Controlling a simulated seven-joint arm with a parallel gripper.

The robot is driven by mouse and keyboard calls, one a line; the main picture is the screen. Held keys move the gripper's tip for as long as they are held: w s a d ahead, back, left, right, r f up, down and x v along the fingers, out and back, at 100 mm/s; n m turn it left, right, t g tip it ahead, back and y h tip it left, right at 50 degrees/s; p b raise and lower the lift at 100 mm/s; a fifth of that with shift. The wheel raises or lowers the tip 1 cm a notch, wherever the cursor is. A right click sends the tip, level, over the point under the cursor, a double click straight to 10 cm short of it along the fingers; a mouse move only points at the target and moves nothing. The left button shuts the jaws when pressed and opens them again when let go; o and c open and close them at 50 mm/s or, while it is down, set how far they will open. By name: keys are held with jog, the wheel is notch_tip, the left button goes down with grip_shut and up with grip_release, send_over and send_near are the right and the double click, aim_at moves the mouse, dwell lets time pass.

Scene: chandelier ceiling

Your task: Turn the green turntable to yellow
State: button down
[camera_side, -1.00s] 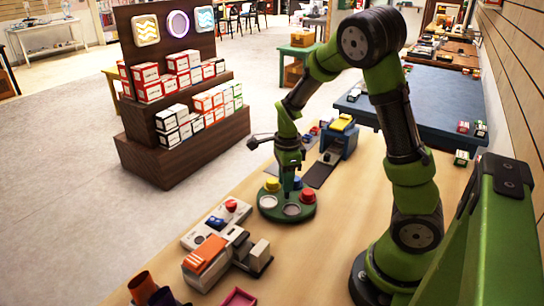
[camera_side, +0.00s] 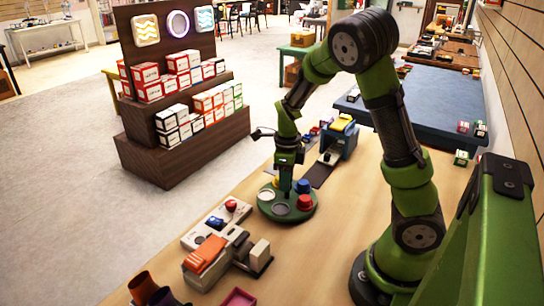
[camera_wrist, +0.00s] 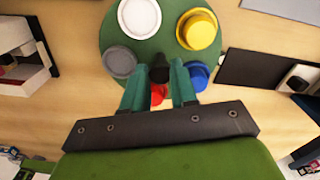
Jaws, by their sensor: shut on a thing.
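The green turntable (camera_side: 287,215) lies flat on the wooden table and carries coloured round pieces near its rim. In the wrist view there is a yellow piece (camera_wrist: 198,31) at upper right, a blue one (camera_wrist: 199,75) below it, and a red one (camera_wrist: 157,97) between my fingers. A white piece (camera_wrist: 138,18) is at upper left and a grey one (camera_wrist: 119,61) at left. My gripper (camera_wrist: 160,84) points down over the turntable's middle, shut on its dark centre knob (camera_wrist: 159,68). The red piece is partly hidden by my gripper. In the side view my gripper (camera_side: 286,188) mostly hides the yellow piece.
A grey and orange device (camera_side: 207,255) and a pale tray with a red button (camera_side: 231,206) stand left of the turntable. A blue and yellow machine (camera_side: 338,135) stands behind it. A pink tray (camera_side: 238,298) is at the front. Bare table lies to the right.

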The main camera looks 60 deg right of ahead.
jog(key=shift+d+r+m, duration=0.1)
jog(key=shift+m, duration=4.9)
jog(key=c, duration=0.9)
grip_release()
notch_tip(320, 180, up, 17)
jog(key=shift+f, duration=0.1)
